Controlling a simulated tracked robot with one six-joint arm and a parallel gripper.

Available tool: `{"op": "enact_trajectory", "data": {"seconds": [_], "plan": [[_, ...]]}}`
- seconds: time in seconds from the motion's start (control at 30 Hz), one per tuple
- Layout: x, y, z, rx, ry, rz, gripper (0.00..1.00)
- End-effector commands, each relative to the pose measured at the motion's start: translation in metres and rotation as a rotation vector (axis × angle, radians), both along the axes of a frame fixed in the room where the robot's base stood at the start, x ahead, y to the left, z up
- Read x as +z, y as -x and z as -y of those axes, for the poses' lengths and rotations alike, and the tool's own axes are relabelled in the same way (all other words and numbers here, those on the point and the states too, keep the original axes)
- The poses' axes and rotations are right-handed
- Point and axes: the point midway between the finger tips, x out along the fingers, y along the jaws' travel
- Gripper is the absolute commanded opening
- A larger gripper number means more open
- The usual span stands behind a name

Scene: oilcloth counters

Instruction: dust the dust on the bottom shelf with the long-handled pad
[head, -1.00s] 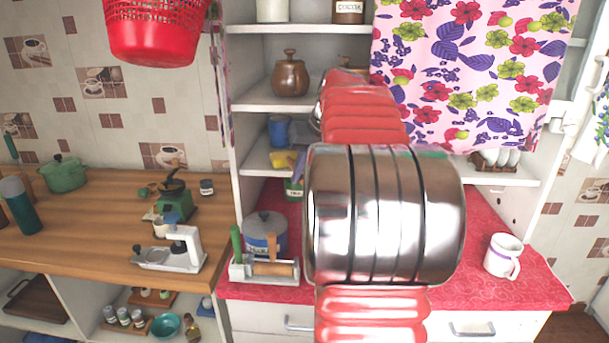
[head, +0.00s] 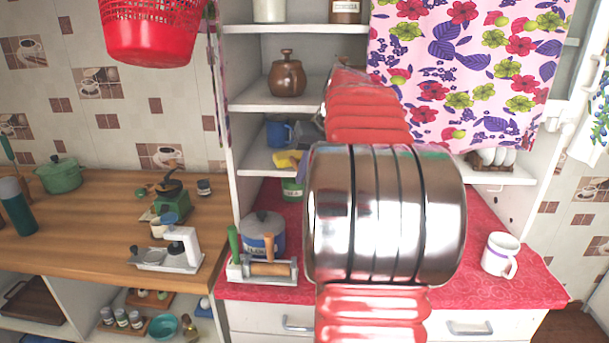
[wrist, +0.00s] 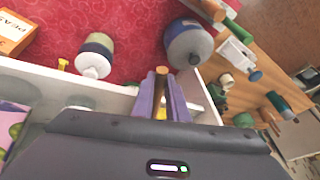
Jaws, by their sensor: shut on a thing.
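My gripper's purple fingers (wrist: 165,98) are shut on a brown wooden handle (wrist: 159,80), which I take to be the long-handled pad's. In the head view a yellow piece (head: 287,158), perhaps the pad's head, shows beside a purple finger at the bottom shelf (head: 257,164). My own arm hides most of the gripper there. I cannot tell whether the yellow piece touches the shelf. A blue mug (head: 279,133) stands on that shelf's left part. No dust can be made out in either view.
Below the shelf, the red counter (head: 470,235) holds a blue-grey canister (head: 264,236), a green jar (head: 292,189) and a white mug (head: 499,256). A brown pot (head: 287,78) stands on the shelf above. A flowered curtain (head: 470,70) covers the right side.

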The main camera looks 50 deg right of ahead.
Motion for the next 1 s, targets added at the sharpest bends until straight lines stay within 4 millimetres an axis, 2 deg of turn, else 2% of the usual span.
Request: {"op": "enact_trajectory", "data": {"seconds": [0.23, 0.6, 1.0], "plan": [[-0.002, 0.009, 0.007, 0.000, 0.000, 0.000, 0.00], [-0.002, 0.011, 0.008, -0.001, -0.001, -0.001, 0.00], [0.000, 0.022, 0.017, 0.001, -0.001, 0.000, 0.00]]}}
